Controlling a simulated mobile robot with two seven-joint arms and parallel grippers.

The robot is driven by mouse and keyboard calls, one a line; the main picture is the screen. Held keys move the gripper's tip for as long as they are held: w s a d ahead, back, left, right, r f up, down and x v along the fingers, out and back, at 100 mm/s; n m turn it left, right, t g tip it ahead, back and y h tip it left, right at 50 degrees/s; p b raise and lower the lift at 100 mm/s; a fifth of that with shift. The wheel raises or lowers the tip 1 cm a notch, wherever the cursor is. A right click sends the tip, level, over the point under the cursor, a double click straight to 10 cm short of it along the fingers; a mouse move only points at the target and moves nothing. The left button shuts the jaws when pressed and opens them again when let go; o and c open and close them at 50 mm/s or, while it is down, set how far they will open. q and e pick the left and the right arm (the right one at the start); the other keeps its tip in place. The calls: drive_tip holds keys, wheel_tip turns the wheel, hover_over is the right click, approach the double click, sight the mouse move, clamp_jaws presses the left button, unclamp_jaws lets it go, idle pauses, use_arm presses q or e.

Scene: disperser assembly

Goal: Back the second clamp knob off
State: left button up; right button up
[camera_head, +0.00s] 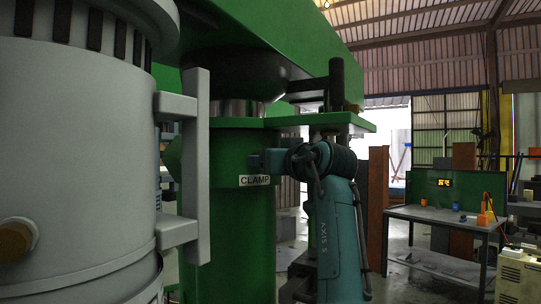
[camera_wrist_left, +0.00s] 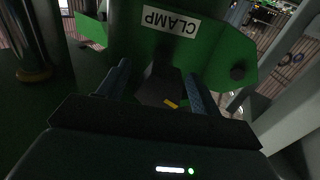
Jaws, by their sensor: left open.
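The green clamp housing (camera_head: 235,225) stands at the centre of the head view with a white CLAMP label (camera_head: 255,180). The label (camera_wrist_left: 171,20) appears upside down in the left wrist view. A dark clamp knob (camera_wrist_left: 160,86) with a small yellow mark lies between the two blue fingers of my left gripper (camera_wrist_left: 158,88). The fingers are apart, one on each side of the knob; I cannot tell whether they touch it. My right gripper is not in view.
A large grey cylindrical vessel (camera_head: 80,150) with a vertical handle (camera_head: 197,165) fills the left. A green plate (camera_head: 325,122) juts out above my wrist. A workbench (camera_head: 440,215) stands at right.

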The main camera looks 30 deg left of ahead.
use_arm(q)
drive_tip(key=shift+w+a, duration=0.3)
drive_tip(key=shift+a, duration=0.2)
drive_tip(key=c, duration=1)
